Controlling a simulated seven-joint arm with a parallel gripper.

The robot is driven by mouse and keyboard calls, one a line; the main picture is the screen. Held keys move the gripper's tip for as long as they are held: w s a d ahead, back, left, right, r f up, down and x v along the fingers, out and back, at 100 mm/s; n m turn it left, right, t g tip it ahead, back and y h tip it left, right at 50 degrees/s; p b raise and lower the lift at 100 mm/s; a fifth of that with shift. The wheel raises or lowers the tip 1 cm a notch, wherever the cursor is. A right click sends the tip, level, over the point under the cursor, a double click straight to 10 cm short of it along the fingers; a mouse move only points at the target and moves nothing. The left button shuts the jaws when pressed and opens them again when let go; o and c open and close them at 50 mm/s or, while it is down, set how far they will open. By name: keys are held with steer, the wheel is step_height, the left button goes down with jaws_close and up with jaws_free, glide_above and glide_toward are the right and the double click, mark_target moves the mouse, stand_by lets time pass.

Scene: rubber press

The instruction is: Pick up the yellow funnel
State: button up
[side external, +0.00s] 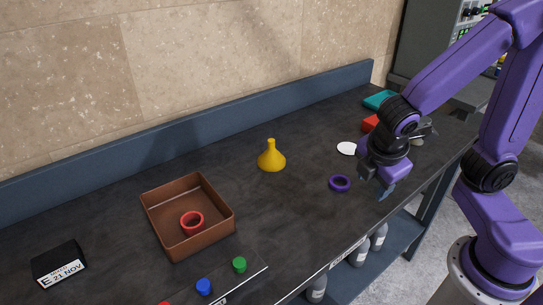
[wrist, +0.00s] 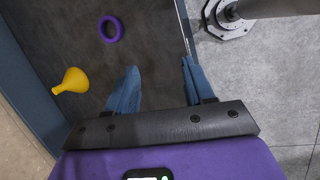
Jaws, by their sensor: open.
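The yellow funnel (side external: 271,158) stands on the dark worktop with its wide end down and its spout up, near the middle of the side view. In the wrist view the funnel (wrist: 72,82) shows at the left, apart from my fingers. My gripper (side external: 386,192) hangs over the worktop's front right part, to the right of the funnel. In the wrist view my gripper's (wrist: 157,82) two blue fingers are spread apart with nothing between them.
A purple ring (side external: 339,184) lies between the funnel and my gripper. A white disc (side external: 347,148) lies behind it. A brown tray (side external: 222,233) with a red ring (side external: 192,222) stands left of the funnel. The worktop around the funnel is clear.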

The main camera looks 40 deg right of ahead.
steer(key=w+a+f+n+t+h, duration=0.1)
steer(key=w+a+n+t+h, duration=0.15)
steer(key=w, duration=0.45)
steer(key=w+a+f+n+t+h, duration=0.1)
steer(key=w+n+t+h, duration=0.1)
steer(key=w+n, duration=0.35)
steer(key=n+t, duration=0.4)
glide_toward(272, 145)
steer(key=shift+h, duration=0.25)
steer(key=x, duration=0.5)
steer(key=f+x, duration=0.1)
steer(key=x, duration=0.1)
steer(key=shift+w+a+f, duration=0.1)
steer(key=shift+w+f, duration=0.05)
steer(key=shift+w, duration=0.15)
steer(key=x, duration=0.4)
steer(key=shift+r, duration=0.4)
steer(key=shift+w+d+f, duration=0.25)
steer(key=shift+w+d, duration=0.2)
steer(key=shift+w, duration=0.1)
jaws_close()
